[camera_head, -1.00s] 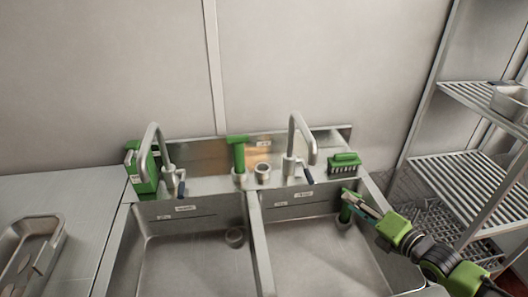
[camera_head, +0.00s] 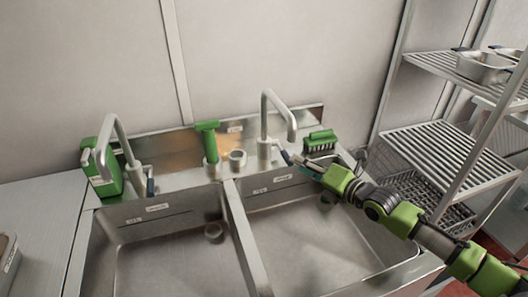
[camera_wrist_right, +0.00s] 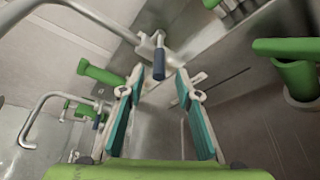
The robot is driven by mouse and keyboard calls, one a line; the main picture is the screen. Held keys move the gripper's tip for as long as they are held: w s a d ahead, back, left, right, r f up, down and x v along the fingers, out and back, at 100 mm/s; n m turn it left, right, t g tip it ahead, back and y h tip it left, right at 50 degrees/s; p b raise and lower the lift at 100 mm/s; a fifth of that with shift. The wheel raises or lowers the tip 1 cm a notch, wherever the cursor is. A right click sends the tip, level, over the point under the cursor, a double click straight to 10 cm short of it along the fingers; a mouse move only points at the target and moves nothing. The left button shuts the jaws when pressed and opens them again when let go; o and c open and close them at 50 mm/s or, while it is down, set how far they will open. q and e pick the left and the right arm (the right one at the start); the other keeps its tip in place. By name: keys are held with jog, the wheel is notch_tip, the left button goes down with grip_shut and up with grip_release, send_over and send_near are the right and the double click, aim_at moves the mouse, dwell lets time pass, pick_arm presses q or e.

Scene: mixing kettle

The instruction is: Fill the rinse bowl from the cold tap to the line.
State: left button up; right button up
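The right tap (camera_head: 266,125) has a tall bent spout over the right basin and a dark blue lever grip (camera_wrist_right: 159,64). The left tap (camera_head: 112,140) has a similar dark grip (camera_head: 150,187). Which tap is cold cannot be read from the blurred labels. My right gripper (camera_head: 308,163) is close to the right tap's lever. In the right wrist view its teal-padded fingers (camera_wrist_right: 160,78) are apart, with the lever grip just beyond their tips and nothing held. My left gripper is out of view. No rinse bowl or fill line can be made out.
A green T-handled item (camera_head: 208,142) and a ring-shaped holder (camera_head: 237,160) stand between the taps. A green brush (camera_head: 320,141) is behind my gripper. A green container (camera_head: 103,175) stands far left. Metal pans (camera_head: 485,67) sit on the shelf.

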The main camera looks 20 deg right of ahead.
aim_at(288, 156)
jog(key=b+x, duration=0.2)
jog(key=x, duration=0.4)
jog(key=shift+w+a+b, duration=0.1)
jog(key=shift+w+b, duration=0.1)
jog(key=shift+b, duration=0.2)
jog(key=shift+w, duration=0.1)
grip_shut()
